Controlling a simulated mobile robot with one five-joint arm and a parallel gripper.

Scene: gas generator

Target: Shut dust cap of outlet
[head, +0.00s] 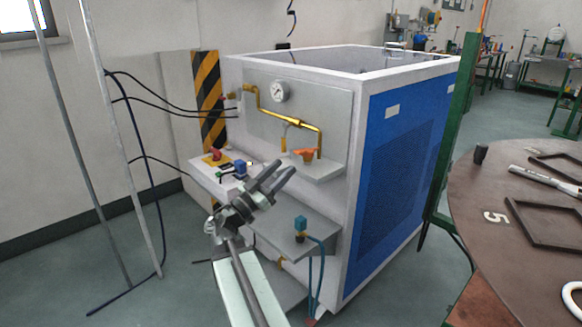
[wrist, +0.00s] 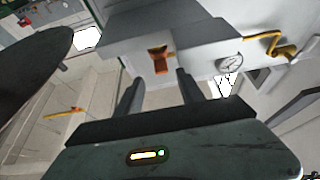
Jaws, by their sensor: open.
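My gripper (head: 281,171) is open and empty in front of the white and blue generator cabinet (head: 395,160). An orange fitting (head: 304,154), possibly the outlet with its dust cap, sits on a small grey shelf (head: 318,168) below the brass pipe. In the wrist view the orange fitting (wrist: 159,58) shows beyond and roughly between my open fingertips (wrist: 157,80), apart from them. I cannot tell whether a cap on it is open or shut. A teal connector (head: 300,222) with a hose stands on the lower shelf.
A pressure gauge (head: 280,91) and brass pipe (head: 292,121) are on the panel above. A small control box (head: 220,172) with a red knob is left of my gripper. A round brown table (head: 490,240) stands at the right. Floor shows at the left.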

